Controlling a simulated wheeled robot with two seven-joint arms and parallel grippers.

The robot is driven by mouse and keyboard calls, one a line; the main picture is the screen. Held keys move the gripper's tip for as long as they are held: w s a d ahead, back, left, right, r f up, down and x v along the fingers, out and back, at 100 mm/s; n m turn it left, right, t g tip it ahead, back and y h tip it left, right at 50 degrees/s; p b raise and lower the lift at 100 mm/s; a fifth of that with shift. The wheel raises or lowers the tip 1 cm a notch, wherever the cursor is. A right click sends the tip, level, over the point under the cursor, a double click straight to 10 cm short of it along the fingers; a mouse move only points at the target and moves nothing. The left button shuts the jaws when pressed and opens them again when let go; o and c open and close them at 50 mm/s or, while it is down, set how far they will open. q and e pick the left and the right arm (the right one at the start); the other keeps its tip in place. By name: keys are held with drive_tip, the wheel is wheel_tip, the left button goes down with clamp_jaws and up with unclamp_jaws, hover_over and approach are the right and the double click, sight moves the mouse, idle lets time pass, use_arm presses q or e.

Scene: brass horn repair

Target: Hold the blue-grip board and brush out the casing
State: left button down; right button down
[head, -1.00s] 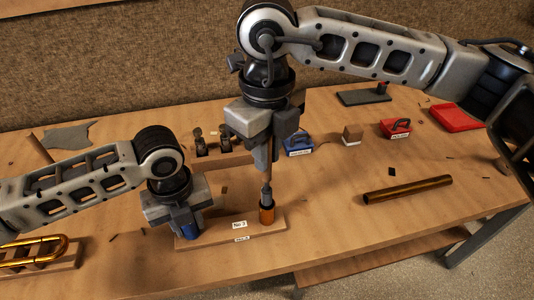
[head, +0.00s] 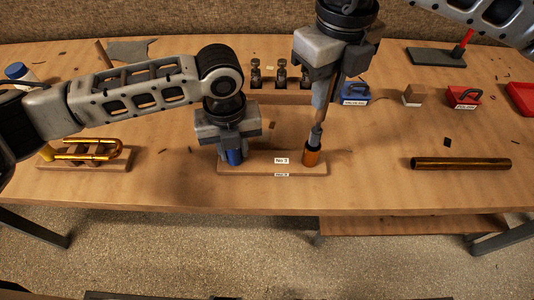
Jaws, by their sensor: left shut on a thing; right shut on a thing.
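The wooden board (head: 258,168) lies near the table's front edge, with a small white number label on it. Its blue grip (head: 235,158) stands at the left end, partly hidden by my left gripper (head: 232,147), which is shut on it. The orange-brass casing (head: 312,155) stands upright at the board's right end. My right gripper (head: 326,88) is above the casing, shut on the handle of the brush (head: 316,133). The brush points down, slightly tilted, with its lower end at the casing's mouth. How deep it reaches inside is hidden.
A brass tube (head: 460,163) lies to the right, and a brass slide on a wooden stand (head: 84,155) is at left. Behind are a rack of valves (head: 280,82), a blue box (head: 356,92), a wooden block (head: 413,96) and a red box (head: 463,97).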

drive_tip(key=shift+r, duration=0.1)
drive_tip(key=shift+r, duration=2.4)
use_arm(q)
drive_tip(key=c, duration=1)
unclamp_jaws()
wheel_tip(320, 180, up, 12)
